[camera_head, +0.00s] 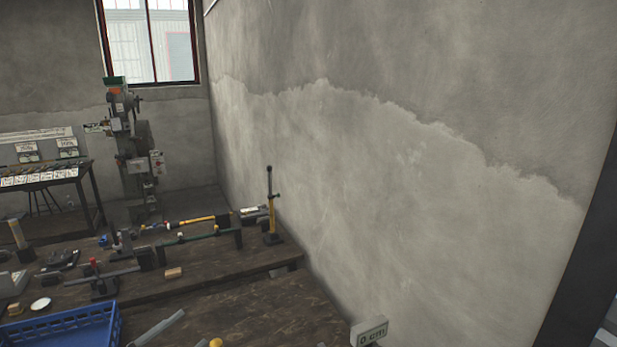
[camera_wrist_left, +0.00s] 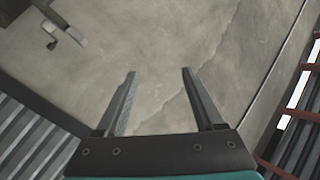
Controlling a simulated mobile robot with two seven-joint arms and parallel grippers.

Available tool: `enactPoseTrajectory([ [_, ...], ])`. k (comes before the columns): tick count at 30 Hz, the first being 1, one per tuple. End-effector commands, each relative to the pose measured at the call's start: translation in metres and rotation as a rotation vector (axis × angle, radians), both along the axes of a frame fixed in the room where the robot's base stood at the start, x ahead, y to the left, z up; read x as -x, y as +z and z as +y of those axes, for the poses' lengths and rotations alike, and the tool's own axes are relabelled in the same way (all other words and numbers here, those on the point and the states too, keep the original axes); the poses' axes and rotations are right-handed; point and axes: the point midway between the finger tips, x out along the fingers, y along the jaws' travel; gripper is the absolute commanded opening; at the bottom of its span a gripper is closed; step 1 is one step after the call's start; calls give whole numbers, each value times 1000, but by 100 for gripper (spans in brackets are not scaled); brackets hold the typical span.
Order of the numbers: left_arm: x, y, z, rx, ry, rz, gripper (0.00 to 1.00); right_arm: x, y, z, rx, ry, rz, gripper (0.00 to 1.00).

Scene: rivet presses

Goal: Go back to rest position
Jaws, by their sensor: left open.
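My left gripper (camera_wrist_left: 158,71) shows in the left wrist view with its two dark fingers spread apart. Nothing is between the fingers, and only a grey wall or floor surface shows behind them. In the head view I cannot clearly make out my left gripper; a grey bar at the bottom edge cannot be told for sure. My right gripper is in neither view.
A wooden workbench (camera_head: 225,306) carries presses and tools, including a yellow-handled upright lever (camera_head: 271,210). A blue crate (camera_head: 65,331) is at the lower left. A tall machine (camera_head: 135,150) stands behind. A bare concrete wall (camera_head: 400,180) closes the right side.

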Motion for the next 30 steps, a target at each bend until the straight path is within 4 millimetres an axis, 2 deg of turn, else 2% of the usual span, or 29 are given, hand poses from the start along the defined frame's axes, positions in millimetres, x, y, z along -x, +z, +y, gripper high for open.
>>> enactPoseTrajectory([
  [1, 3, -9, -10, 20, 42, 43, 70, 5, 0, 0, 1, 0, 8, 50],
  [8, 24, -47, -33, 63, 246, 273, 70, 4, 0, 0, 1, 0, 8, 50],
  [14, 61, -76, -46, 88, 406, 505, 70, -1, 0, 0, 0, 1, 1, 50],
  [22, 138, -101, -58, 106, 589, 858, 70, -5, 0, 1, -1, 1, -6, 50],
  [30, 210, -106, -65, 105, 692, 1136, 70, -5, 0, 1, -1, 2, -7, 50],
])
